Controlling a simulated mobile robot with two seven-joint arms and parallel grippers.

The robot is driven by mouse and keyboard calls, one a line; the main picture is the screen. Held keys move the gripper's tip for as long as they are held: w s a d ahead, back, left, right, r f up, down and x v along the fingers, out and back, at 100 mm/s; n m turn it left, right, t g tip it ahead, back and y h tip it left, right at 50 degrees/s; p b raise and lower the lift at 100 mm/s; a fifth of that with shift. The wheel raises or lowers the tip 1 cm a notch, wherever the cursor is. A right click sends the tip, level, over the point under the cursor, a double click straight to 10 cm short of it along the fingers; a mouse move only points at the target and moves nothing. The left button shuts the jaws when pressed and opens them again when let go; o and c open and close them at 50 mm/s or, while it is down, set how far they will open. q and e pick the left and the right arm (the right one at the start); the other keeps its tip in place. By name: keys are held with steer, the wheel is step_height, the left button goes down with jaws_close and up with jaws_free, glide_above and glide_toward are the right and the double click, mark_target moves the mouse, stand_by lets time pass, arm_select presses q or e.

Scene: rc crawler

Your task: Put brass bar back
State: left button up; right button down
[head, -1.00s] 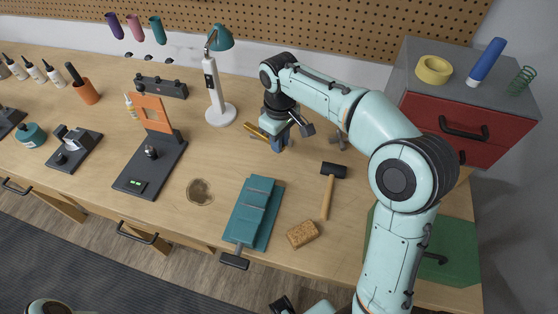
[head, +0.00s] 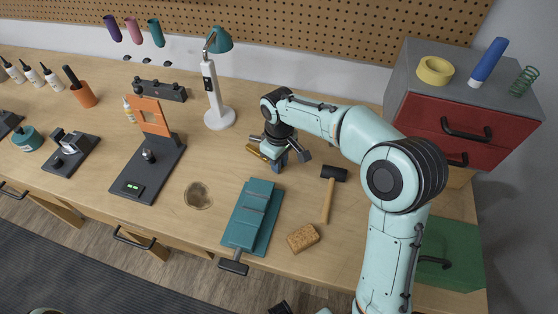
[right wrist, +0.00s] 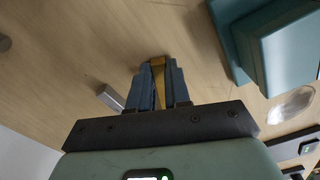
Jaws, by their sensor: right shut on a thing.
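My right gripper (head: 277,165) is low over the middle of the bench, behind the teal vise (head: 241,232). It is shut on the brass bar (head: 256,151), which sticks out to the left of the fingers in the head view. In the right wrist view, the gold bar (right wrist: 158,72) shows edge-on between the blue fingers of the right gripper (right wrist: 160,80). The far part of the bar is hidden by the fingers. I cannot tell whether the bar touches the bench.
A white lamp (head: 219,117) stands left of the right gripper. A mallet (head: 329,195) and a cork-coloured block (head: 303,238) lie right of the vise. A grey metal piece (right wrist: 111,97) lies near the fingers. A red drawer cabinet (head: 460,125) stands at the right.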

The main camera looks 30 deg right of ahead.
steer(key=c, duration=1.1)
jaws_free()
arm_select(q)
steer(key=shift+w+r+p, duration=0.3)
steer(key=shift+r+p, duration=0.3)
steer(key=shift+r, duration=0.05)
steer(key=shift+w+r+p, duration=0.3)
steer(key=shift+r+p, duration=0.25)
steer(key=shift+r, duration=0.05)
arm_select(e)
step_height(320, 180, up, 12)
steer(key=shift+r, duration=0.15)
